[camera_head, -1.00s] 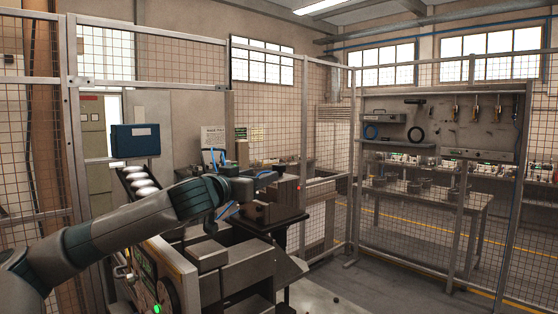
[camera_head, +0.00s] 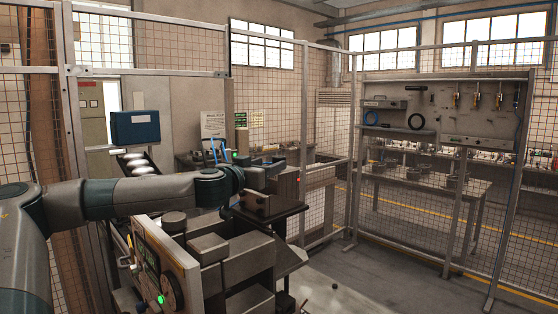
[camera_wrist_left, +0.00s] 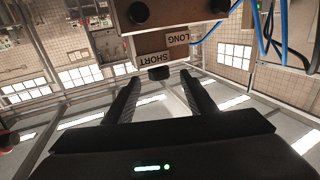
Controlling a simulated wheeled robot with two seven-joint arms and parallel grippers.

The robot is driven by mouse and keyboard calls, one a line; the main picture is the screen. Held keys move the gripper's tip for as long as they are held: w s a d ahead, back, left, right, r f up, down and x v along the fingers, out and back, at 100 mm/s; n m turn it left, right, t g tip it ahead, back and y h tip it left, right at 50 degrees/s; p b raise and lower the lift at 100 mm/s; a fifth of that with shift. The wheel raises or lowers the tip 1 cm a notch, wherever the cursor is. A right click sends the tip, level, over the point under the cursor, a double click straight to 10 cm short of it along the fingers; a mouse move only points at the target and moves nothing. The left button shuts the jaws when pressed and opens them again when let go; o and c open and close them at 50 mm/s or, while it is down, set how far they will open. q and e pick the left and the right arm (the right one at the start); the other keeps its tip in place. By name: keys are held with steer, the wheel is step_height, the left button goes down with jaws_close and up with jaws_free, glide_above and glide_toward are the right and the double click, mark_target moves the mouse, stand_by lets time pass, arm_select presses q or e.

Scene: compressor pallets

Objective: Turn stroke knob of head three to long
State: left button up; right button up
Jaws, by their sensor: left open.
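In the left wrist view, a block (camera_wrist_left: 170,30) with two black round parts on its face hangs above my left gripper (camera_wrist_left: 160,84). Its lower edge carries upside-down SHORT (camera_wrist_left: 153,58) and LONG (camera_wrist_left: 179,38) labels. A small dark knob (camera_wrist_left: 158,73) sticks out below the SHORT label, between the tips of my open fingers; I cannot tell whether they touch it. No head number is readable. In the head view my left gripper (camera_head: 262,172) is at the brown-grey blocks on the dark stand, its fingers hard to make out. My right gripper is not in view.
Blue cables (camera_wrist_left: 268,28) hang right of the block in the wrist view. A machine with a green-lit panel (camera_head: 160,285) stands below my left arm. Mesh fencing (camera_head: 330,180) and a workbench (camera_head: 430,185) lie beyond. Floor at right is clear.

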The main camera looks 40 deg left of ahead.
mark_target(279, 160)
arm_select(q)
steer(key=shift+p+x, duration=1.05)
steer(key=shift+x, duration=2.35)
steer(key=shift+d, duration=0.1)
steer(key=c, duration=1)
